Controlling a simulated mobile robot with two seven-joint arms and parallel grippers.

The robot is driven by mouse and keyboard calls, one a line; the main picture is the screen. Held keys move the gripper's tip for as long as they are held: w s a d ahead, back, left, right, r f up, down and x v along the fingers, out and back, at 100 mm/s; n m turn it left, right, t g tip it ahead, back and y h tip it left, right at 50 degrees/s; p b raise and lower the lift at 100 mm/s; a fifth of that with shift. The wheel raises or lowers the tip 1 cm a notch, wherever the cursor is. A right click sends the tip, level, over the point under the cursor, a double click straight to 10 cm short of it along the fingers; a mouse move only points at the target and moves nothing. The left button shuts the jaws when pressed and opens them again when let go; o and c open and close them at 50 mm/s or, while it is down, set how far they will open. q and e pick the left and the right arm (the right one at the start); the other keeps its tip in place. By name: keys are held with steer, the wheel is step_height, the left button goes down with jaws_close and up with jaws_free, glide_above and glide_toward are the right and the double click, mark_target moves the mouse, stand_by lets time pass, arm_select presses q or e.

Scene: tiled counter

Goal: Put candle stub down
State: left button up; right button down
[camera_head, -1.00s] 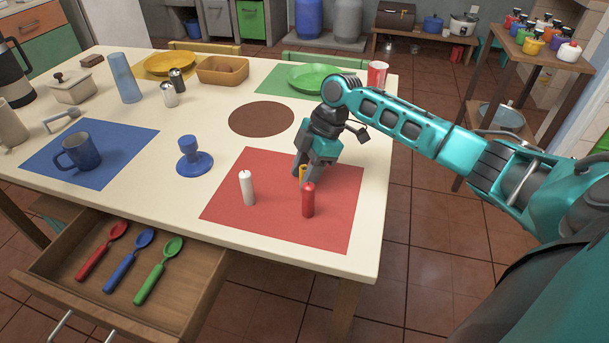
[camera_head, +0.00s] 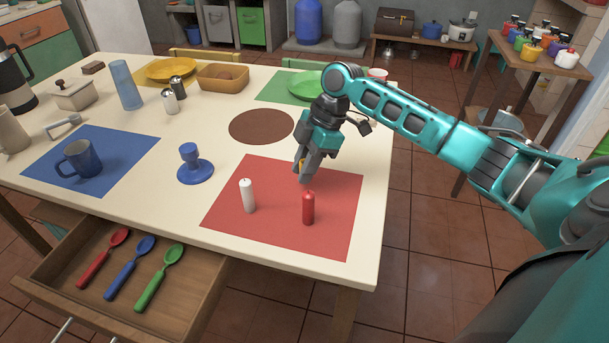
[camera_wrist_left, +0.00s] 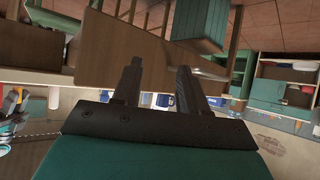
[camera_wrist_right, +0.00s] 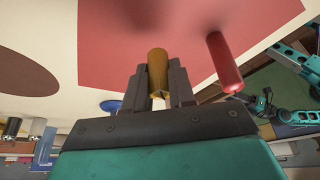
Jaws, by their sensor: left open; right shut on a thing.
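My right gripper (camera_head: 304,178) is shut on a yellow candle stub (camera_wrist_right: 157,68). It holds the stub over the far part of the red mat (camera_head: 275,225). In the head view the fingers hide most of the stub, so I cannot tell whether it touches the mat. A red candle (camera_head: 308,208) stands upright on the mat, nearer than the gripper; it also shows in the right wrist view (camera_wrist_right: 223,62). A white candle (camera_head: 247,196) stands upright at the mat's left. My left gripper (camera_wrist_left: 160,80) is open and empty, out of the head view.
A blue candle holder or stand (camera_head: 194,170) is left of the mat, and a brown round mat (camera_head: 262,126) lies behind it. A blue mug (camera_head: 80,160) stands on a blue mat. An open drawer (camera_head: 195,305) with three spoons juts out at front left.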

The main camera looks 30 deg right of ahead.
step_height(320, 180, up, 16)
steer(key=p, duration=0.2)
steer(key=shift+p, duration=0.3)
